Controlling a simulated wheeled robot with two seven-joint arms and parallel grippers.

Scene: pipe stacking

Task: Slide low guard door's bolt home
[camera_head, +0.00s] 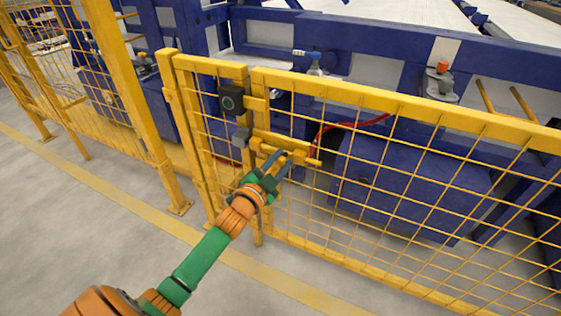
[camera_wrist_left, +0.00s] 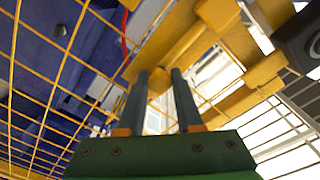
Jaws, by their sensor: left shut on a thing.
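The low guard door (camera_head: 400,106) is a yellow mesh panel running right from the post area in the head view. Its yellow bolt (camera_head: 302,158) sits on the upper part near the left end of the panel. My left gripper (camera_head: 279,157) reaches up to the bolt from the front. In the left wrist view the two dark fingers (camera_wrist_left: 160,76) stand on either side of a yellow bolt handle (camera_wrist_left: 158,84), shut on it. The fingers partly hide the bolt, so I cannot tell how far it is slid. My right gripper is not in view.
A narrow yellow fence section (camera_head: 205,67) with a dark switch box (camera_head: 231,99) stands left of the bolt. Blue machinery (camera_head: 400,185) and a red cable (camera_head: 370,121) lie behind the mesh. The grey floor (camera_head: 60,220) in front is clear.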

